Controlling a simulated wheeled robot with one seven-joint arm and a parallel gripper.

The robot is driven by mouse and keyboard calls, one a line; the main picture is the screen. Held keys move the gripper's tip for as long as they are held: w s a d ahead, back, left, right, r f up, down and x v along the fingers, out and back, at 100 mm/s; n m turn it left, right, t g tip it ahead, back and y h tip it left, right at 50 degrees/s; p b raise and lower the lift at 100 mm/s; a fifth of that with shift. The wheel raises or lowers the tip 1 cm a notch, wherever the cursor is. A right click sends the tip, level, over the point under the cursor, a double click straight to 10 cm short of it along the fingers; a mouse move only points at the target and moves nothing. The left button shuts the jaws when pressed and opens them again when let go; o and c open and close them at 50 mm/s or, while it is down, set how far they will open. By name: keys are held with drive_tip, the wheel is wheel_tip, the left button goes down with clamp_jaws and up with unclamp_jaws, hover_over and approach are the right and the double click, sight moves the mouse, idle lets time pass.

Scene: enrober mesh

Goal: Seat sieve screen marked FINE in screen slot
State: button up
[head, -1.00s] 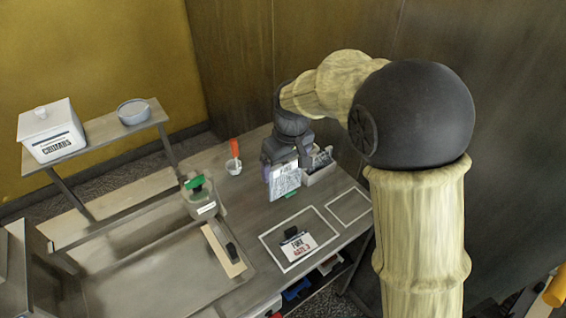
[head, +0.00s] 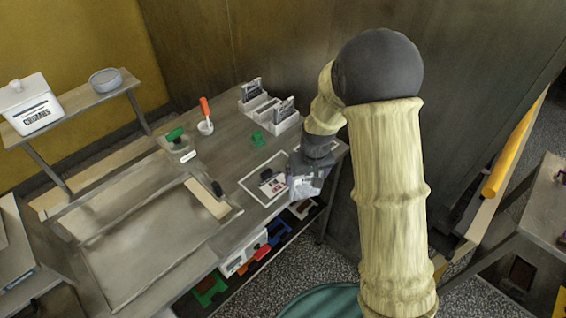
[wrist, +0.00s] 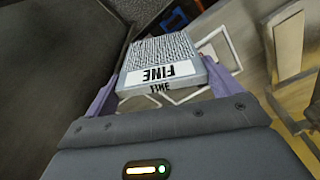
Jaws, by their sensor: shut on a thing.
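The sieve screen marked FINE (wrist: 160,58) is a flat grey mesh piece with a white label, upside down in the wrist view. My gripper (wrist: 164,76) is shut on it, one purple finger along each side. In the head view my gripper (head: 305,180) is over the right front part of the bench, next to a white outlined area; the screen's label cannot be read there. I cannot pick out the screen slot with certainty in either view.
A white rack (head: 270,112) holding dark-topped pieces stands at the back of the bench, with a green piece (head: 257,140) before it. A labelled plate (head: 272,185) lies in the white outline.

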drive_tip(key=s+d+f+m+b, duration=0.1)
drive_tip(key=d+f+m, duration=0.3)
drive_tip(key=d+f, duration=0.8)
drive_tip(key=shift+s+d+f+h+b, duration=0.15)
drive_tip(key=shift+d+f+h+b, duration=0.25)
drive_tip(key=shift+b, duration=0.45)
drive_tip(key=shift+d+r, duration=0.1)
